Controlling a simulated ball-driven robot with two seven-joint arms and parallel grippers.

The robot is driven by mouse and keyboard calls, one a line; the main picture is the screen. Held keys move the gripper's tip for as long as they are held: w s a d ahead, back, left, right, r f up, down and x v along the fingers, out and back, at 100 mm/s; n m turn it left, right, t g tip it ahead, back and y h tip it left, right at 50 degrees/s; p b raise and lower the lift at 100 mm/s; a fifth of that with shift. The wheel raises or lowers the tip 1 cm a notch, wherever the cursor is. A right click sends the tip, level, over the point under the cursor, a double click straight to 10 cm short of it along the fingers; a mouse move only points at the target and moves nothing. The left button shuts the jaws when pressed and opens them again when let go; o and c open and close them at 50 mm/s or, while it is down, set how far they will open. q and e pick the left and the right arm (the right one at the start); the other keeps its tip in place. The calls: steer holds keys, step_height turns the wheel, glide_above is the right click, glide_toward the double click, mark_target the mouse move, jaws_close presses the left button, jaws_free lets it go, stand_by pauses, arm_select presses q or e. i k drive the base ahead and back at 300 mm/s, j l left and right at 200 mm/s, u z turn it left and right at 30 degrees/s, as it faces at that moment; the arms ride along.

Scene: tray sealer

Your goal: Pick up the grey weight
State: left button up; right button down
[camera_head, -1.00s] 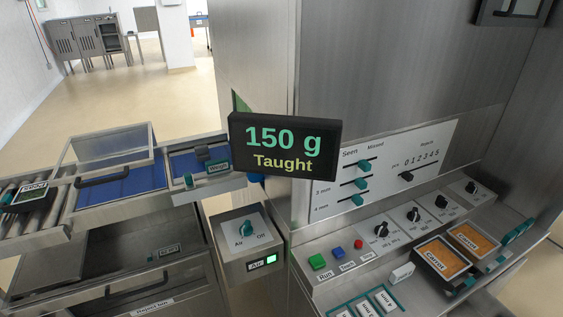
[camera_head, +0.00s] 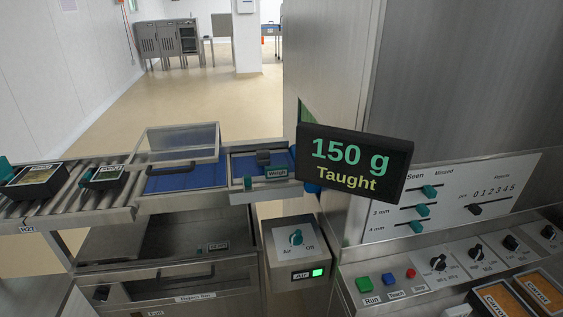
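No clear separate grey weight can be told apart. A small dark grey block (camera_head: 263,157) stands on the blue belt section at the right end of the conveyor, behind a small label plate (camera_head: 277,173); I cannot tell whether it is the weight or a fixed part. The display (camera_head: 355,164) to its right reads "150 g Taught". Neither of my grippers is in view.
Labelled trays (camera_head: 35,181) sit on rollers at left. An air switch box (camera_head: 296,252) stands below the display. Right are a control panel (camera_head: 400,282) and carrot trays (camera_head: 503,299). A drawer (camera_head: 190,275) lies below the conveyor.

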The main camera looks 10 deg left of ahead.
mark_target(262, 157)
steer(key=i+j+u, duration=0.1)
steer(key=j, duration=0.35)
steer(key=i+j+u, duration=0.1)
steer(key=j, duration=0.3)
steer(key=i+j+u, duration=0.15)
steer(key=i+j, duration=0.15)
steer(key=j, duration=0.1)
